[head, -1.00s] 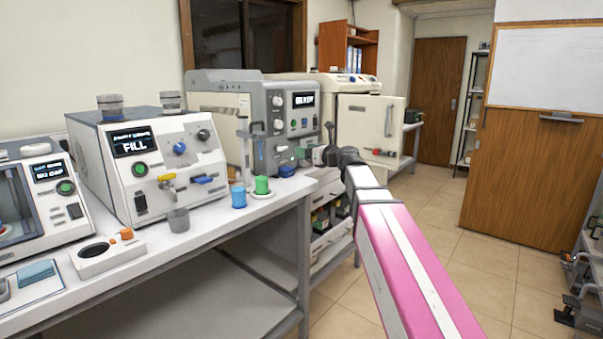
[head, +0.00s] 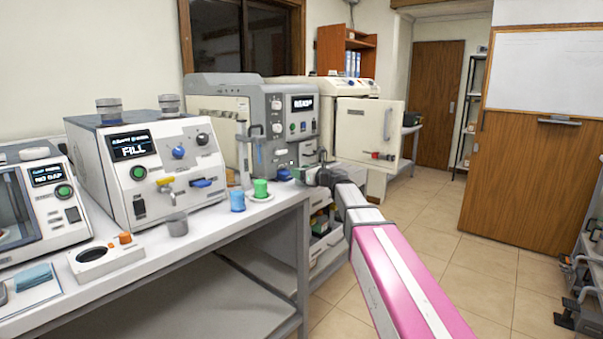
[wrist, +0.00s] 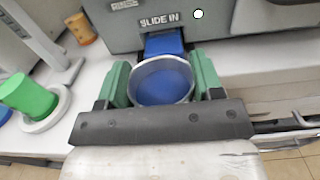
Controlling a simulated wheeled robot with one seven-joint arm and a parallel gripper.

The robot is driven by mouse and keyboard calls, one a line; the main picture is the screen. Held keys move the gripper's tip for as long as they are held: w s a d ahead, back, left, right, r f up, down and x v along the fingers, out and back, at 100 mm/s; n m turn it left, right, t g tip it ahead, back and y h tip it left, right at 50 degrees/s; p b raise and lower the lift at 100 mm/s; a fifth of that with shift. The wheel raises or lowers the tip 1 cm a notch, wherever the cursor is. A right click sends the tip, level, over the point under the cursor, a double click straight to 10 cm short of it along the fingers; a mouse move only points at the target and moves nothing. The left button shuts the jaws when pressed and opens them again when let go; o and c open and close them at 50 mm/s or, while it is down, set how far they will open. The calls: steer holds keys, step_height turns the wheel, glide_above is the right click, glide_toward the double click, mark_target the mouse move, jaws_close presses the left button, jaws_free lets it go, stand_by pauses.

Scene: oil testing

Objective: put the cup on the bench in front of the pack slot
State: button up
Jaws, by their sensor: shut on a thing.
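My gripper (wrist: 164,88) has green fingers and is shut on a round cup (wrist: 162,66) with a pale rim and blue inside. The cup is in front of the blue pack slot (wrist: 164,43), under the words SLIDE IN on the grey machine. In the head view, my gripper (head: 300,174) is low at the machine's front, by the right end of the bench (head: 215,236). The cup is not clear there. I cannot tell whether its base touches the bench; the gripper hides its lower part.
A green cup (head: 260,188) on a white saucer, a blue cup (head: 237,201) and a grey cup (head: 177,224) stand left of my gripper. A white stand (wrist: 42,42) and an orange object (wrist: 81,29) are close by. Open floor (head: 445,225) lies to the right.

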steer(key=o, duration=1)
steer(key=shift+f, duration=0.1)
steer(key=v, duration=1.2)
steer(key=s+d+f+n+g+h, duration=0.15)
steer(key=s+f+n, duration=0.25)
steer(key=f, duration=0.4)
steer(key=s+f+n+g+h, duration=0.3)
steer(key=s+f+n, duration=0.15)
steer(key=f, duration=0.35)
steer(key=s+d+f+n+g+h, duration=0.1)
steer(key=s+f+n+g+h, duration=0.15)
steer(key=f+n, duration=0.4)
steer(key=s+d+f+n+g+h, duration=0.2)
steer(key=s+d+f+n+h, duration=0.1)
steer(key=s+d+f+n, duration=0.2)
steer(key=s+d+f+n+g+h, duration=0.2)
steer(key=s+d+f+n+h, duration=0.2)
steer(key=s+f, duration=0.6)
steer(key=shift+d+f+n, duration=0.35)
steer(key=shift+d+n, duration=0.45)
